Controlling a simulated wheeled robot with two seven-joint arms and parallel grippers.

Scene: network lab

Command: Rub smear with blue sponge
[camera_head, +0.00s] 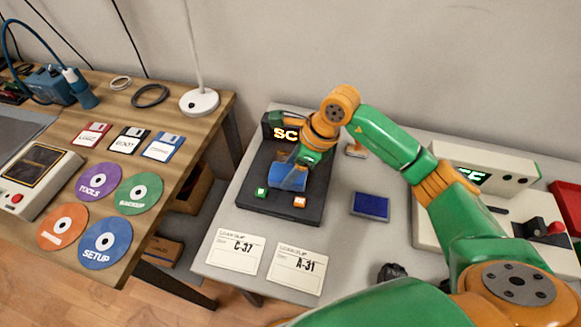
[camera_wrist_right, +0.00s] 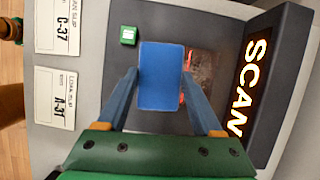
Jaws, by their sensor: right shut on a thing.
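My right gripper (camera_head: 291,178) is shut on the blue sponge (camera_head: 281,170), over the dark scanner (camera_head: 310,212). In the right wrist view the sponge (camera_wrist_right: 160,75) sits between the two fingertips of the gripper (camera_wrist_right: 160,88). A mottled brownish smear (camera_wrist_right: 204,72) shows on the scanner window right beside the sponge, with red light at the sponge's edge. The sponge hides part of the window, and I cannot tell whether it touches the surface. My left gripper is not in view.
A lit SCAN sign (camera_wrist_right: 248,85) stands upright at the scanner's back. A green button (camera_head: 262,192) and an orange button (camera_head: 299,202) are at its front. A blue pad (camera_head: 370,206), a stamp (camera_head: 356,149) and two paper slips (camera_head: 233,251) lie nearby. A white device (camera_head: 425,228) stands right.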

